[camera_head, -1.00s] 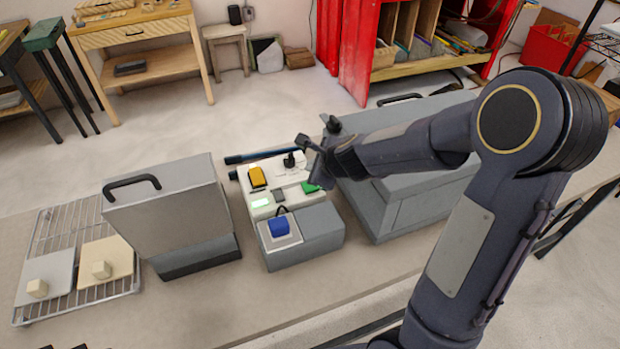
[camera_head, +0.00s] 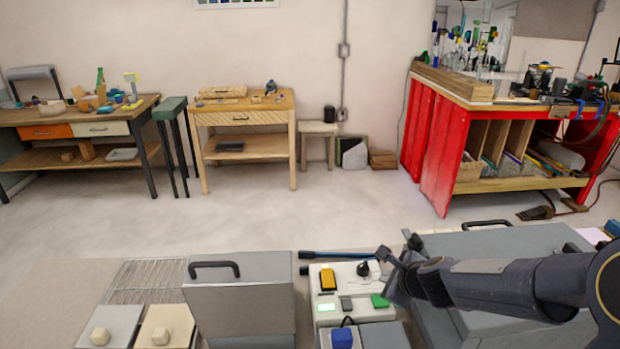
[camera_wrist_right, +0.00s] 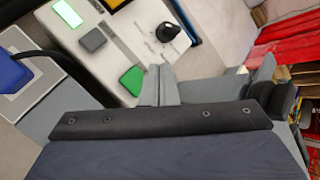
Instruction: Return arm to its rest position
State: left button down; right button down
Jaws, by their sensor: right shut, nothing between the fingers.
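My right gripper (camera_head: 388,275) is in the head view at the lower right, over the right edge of the white control box (camera_head: 319,280), near its green button (camera_head: 379,301). It is shut and holds nothing. In the right wrist view the gripper fingers (camera_wrist_right: 160,85) are together, beside the green button (camera_wrist_right: 132,80) and the black knob (camera_wrist_right: 167,32). My left gripper is in no view.
A grey case (camera_head: 240,300) with a black handle stands left of the control box. A large grey box (camera_head: 480,243) lies under my right arm. A blue block (camera_head: 342,338) sits in front. The floor behind is open.

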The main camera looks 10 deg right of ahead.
jog(key=s+a+r+n+y, duration=0.45)
jog(key=s+r+n, duration=0.45)
jog(key=s+n, duration=0.45)
jog(key=s+f+n+g+h, duration=0.2)
jog(key=s+f+n+g, duration=0.1)
jog(key=s+n, duration=0.7)
jog(key=s, duration=0.4)
jog(key=shift+s+a, duration=0.3)
jog(key=shift+s, duration=0.1)
